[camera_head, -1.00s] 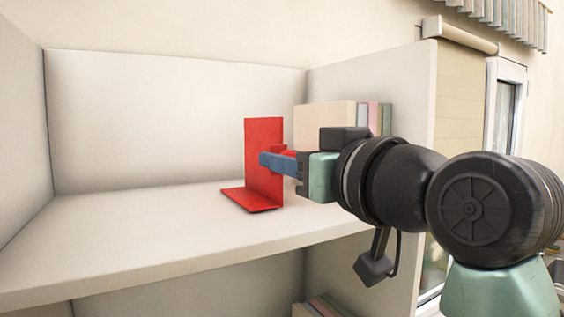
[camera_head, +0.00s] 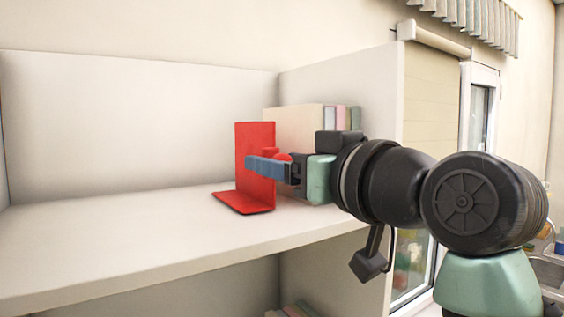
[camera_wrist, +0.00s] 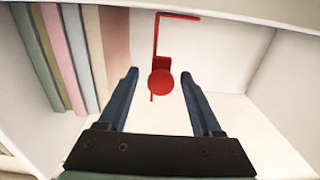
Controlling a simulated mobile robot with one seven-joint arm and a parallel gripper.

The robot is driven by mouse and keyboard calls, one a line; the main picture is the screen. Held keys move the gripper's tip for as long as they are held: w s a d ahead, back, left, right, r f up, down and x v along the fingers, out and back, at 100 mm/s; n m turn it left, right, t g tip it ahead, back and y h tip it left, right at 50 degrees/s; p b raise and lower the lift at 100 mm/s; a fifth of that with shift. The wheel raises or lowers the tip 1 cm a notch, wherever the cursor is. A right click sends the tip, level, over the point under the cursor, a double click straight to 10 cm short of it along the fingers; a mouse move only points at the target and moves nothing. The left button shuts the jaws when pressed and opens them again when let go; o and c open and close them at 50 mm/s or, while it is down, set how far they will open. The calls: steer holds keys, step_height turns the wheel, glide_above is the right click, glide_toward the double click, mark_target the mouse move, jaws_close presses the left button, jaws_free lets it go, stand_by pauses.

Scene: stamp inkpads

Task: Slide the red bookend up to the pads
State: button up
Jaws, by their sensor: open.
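The red bookend (camera_head: 254,150) stands upright on the shelf in the head view, its flat foot pointing left. In the wrist view it shows from above as a thin red plate (camera_wrist: 156,36) with a round red knob (camera_wrist: 160,83). The pads (camera_head: 295,122) stand upright in a row to its right in the head view; in the wrist view these pads (camera_wrist: 88,50) are at the left, with a strip of white between them and the bookend. My gripper (camera_wrist: 159,76) is open, its blue fingers on either side of the knob. In the head view, my gripper (camera_head: 256,165) partly hides the bookend.
The white shelf board (camera_head: 100,235) is bare to the left of the bookend. A white side wall (camera_head: 375,90) bounds the shelf at the right, beside the pads. More upright items (camera_head: 290,311) show on the lower level.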

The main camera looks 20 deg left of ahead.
steer(key=b+v, duration=0.6)
steer(key=v, duration=0.7)
steer(key=shift+w+f, duration=0.1)
steer(key=shift+w, duration=0.05)
